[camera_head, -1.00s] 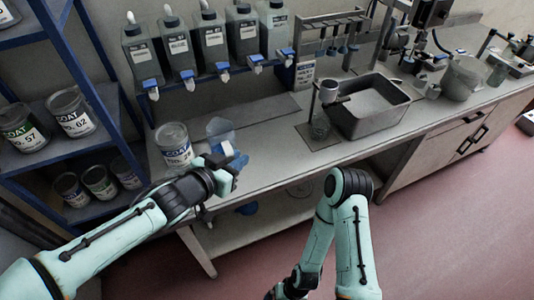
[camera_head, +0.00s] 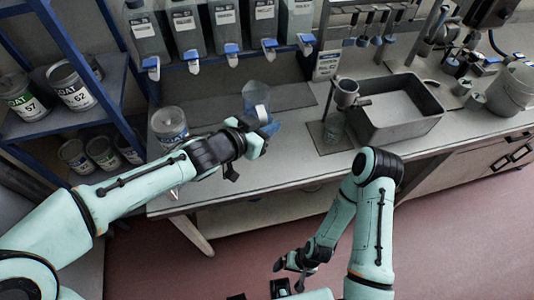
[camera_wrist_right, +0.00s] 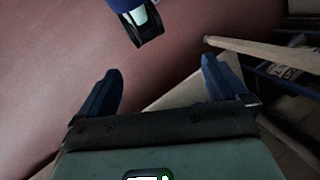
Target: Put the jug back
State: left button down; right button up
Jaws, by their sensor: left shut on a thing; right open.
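A clear bluish jug (camera_head: 257,96) is over the left half of the bench (camera_head: 230,178), in front of the bottle rack. My left gripper (camera_head: 262,132) is shut on it from the front, and the fingers partly hide its lower part. I cannot tell whether its base touches the bench. My right gripper (camera_head: 292,272) is low in front of the bench, over the floor. In the right wrist view its two blue fingers stand apart with nothing between them, so the right gripper (camera_wrist_right: 160,68) is open and empty.
A labelled can (camera_head: 169,124) stands left of the jug. Several grey bottles (camera_head: 188,30) with blue taps hang behind. A metal cup on a stand (camera_head: 346,92) and a grey basin (camera_head: 410,128) are to the right. A blue shelf (camera_head: 118,75) with cans borders the left.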

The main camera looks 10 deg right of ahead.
pick_arm(q)
notch_tip(320, 180, down, 16)
jog(key=b, duration=1.2)
jog(key=shift+d+f, duration=0.1)
jog(key=shift+f, duration=0.05)
jog(key=shift+w+f+b, duration=0.1)
jog(key=shift+f+b, duration=1.2)
jog(key=shift+f, duration=0.5)
pick_arm(e)
jog(key=s+f, duration=0.3)
jog(key=f, duration=1.1)
jog(key=shift+f, duration=0.3)
jog(key=shift+d, duration=0.1)
pick_arm(q)
jog(key=shift+f, duration=0.25)
jog(key=c, duration=1.1)
grip_release()
pick_arm(e)
jog(key=shift+f, duration=0.15)
